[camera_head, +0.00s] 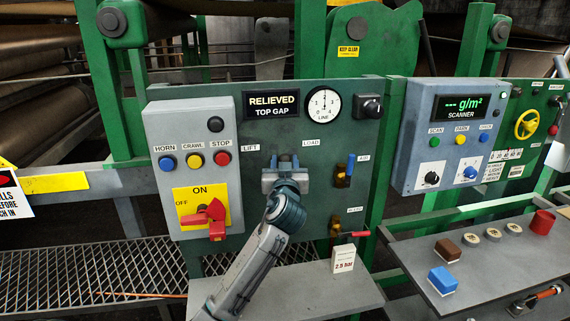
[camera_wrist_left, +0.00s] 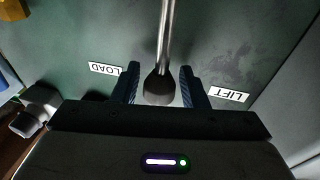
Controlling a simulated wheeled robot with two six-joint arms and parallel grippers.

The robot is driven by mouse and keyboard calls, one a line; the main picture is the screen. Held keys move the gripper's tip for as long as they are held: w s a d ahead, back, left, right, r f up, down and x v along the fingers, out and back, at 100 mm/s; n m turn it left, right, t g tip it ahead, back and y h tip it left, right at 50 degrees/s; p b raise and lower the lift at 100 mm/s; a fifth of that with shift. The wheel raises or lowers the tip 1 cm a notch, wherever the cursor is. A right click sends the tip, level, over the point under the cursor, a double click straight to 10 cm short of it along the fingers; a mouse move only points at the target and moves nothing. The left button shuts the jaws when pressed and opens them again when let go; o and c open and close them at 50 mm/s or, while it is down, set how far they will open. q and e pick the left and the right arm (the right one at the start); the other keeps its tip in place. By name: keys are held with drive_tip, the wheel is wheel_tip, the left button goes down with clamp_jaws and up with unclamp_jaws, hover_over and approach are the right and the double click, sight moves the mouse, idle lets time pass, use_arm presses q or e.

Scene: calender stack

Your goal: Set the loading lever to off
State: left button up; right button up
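The loading lever is a metal rod (camera_wrist_left: 167,35) with a dark knob (camera_wrist_left: 158,88) in the left wrist view. It stands between the LOAD label (camera_wrist_left: 107,69) and the LIFT label (camera_wrist_left: 229,94). My left gripper (camera_wrist_left: 160,82) is open, with one finger on each side of the knob and a small gap showing on both sides. In the head view my left gripper (camera_head: 284,166) is at the green panel (camera_head: 270,135), between the LIFT and LOAD labels, and hides the lever. No off mark shows at the lever. My right gripper is not in view.
A grey box with HORN, CRAWL and STOP buttons and a red switch (camera_head: 210,218) is left of the gripper. Blue-handled (camera_head: 350,167) and red-handled (camera_head: 350,236) valves are to the right. A small 2.5 bar card (camera_head: 344,259) stands on the grey shelf (camera_head: 318,292) below.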

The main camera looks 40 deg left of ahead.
use_arm(q)
drive_tip(key=shift+o, duration=0.6)
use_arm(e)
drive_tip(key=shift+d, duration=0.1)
use_arm(q)
drive_tip(key=shift+s+d+f, duration=0.15)
drive_tip(key=shift+s+d, duration=0.1)
drive_tip(key=shift+s, duration=0.05)
drive_tip(key=b+v, duration=0.3)
drive_tip(key=v, duration=0.7)
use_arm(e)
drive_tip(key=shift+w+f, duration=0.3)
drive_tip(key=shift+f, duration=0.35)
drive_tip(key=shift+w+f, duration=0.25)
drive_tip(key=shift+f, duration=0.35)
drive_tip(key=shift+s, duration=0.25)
